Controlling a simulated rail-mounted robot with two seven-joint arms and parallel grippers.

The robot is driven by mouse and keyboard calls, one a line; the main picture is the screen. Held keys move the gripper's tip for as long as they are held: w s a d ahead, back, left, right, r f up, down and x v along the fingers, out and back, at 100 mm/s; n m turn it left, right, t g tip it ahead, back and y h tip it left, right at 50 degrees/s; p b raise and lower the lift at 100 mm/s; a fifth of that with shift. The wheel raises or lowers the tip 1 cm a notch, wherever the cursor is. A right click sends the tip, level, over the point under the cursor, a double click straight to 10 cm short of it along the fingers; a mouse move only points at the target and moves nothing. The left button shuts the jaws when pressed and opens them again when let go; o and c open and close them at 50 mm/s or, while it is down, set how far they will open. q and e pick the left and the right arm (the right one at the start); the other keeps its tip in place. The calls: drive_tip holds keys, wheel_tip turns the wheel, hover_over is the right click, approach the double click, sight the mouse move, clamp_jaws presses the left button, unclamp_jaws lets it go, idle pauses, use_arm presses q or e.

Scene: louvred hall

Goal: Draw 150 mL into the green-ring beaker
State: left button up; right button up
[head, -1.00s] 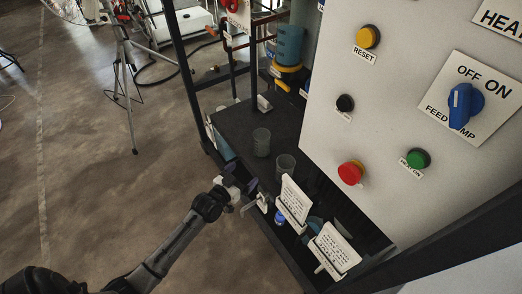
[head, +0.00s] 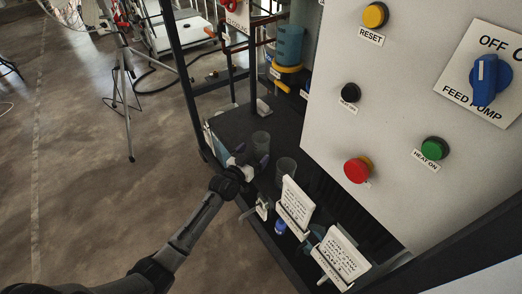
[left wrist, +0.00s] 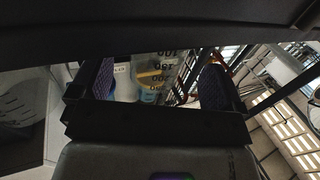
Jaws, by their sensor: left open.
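Two clear beakers stand on the dark shelf: a far beaker (head: 261,141) and a near beaker (head: 286,170). I cannot make out a green ring on either in the head view. My left gripper (head: 252,158) is open at the shelf's front edge, beside the far beaker and left of the near one. In the left wrist view, a graduated beaker (left wrist: 152,72) shows beyond the gap between the purple-padded fingers of my left gripper (left wrist: 158,88); its printed numbers appear upside down. Nothing is visibly gripped. My right gripper is not seen.
The panel carries a blue feed pump knob (head: 484,78), a red button (head: 357,170) and a green heat-on button (head: 434,148). Two white text cards (head: 295,202) (head: 341,253) stand along the shelf front. A blue cylinder (head: 289,45) stands at the back. Open floor lies left.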

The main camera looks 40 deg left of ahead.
sight(256, 151)
use_arm(q)
drive_tip(key=w+b, duration=0.2)
drive_tip(key=w, duration=0.1)
drive_tip(key=shift+w+a+f, duration=0.1)
drive_tip(key=shift+w, duration=0.7)
drive_tip(key=c, duration=1)
drive_tip(key=shift+s, duration=0.1)
